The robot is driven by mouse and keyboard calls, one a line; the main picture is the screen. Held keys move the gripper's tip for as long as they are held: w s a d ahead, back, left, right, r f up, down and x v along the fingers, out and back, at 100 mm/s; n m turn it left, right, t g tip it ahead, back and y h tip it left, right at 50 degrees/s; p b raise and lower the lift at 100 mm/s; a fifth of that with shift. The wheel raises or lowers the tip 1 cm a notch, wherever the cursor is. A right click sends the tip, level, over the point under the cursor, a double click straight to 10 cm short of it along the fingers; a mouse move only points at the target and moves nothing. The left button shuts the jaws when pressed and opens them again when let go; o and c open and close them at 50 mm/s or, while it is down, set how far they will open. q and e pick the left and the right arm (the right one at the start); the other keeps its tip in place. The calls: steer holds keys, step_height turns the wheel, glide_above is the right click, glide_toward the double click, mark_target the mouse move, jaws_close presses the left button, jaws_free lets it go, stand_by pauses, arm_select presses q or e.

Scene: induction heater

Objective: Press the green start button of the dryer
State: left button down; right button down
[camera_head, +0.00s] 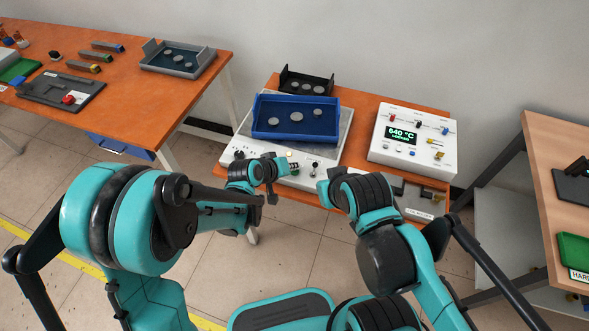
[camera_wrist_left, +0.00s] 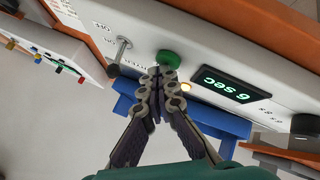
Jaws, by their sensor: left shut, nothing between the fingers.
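The dryer (camera_head: 343,130) is the pale box with a metal top on the middle orange table. Its front panel shows upside down in the left wrist view (camera_wrist_left: 230,70), with the round green start button (camera_wrist_left: 168,58) beside a lit display reading "6 sec" (camera_wrist_left: 231,85). My left gripper (camera_head: 283,166) is at this panel. Its fingers are together and empty, with the tips (camera_wrist_left: 158,73) at the lower edge of the button; whether they touch it I cannot tell. In the head view the gripper hides much of the panel. My right gripper (camera_head: 323,188) is near the panel's right end, its fingers unclear.
A blue tray (camera_head: 268,132) with several grey discs sits on the dryer. A lever (camera_wrist_left: 119,52) is beside the button in the left wrist view. A white control box reading 640 °C (camera_head: 385,152) stands to the right. Tables stand left (camera_head: 130,85) and right (camera_head: 545,150).

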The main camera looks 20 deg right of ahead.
mark_target(293, 172)
arm_select(q)
steer(key=shift+r+p, duration=0.55)
steer(key=shift+r, duration=0.25)
steer(key=shift+r+p, duration=1.9)
steer(key=shift+r, duration=0.7)
steer(key=shift+f, duration=0.1)
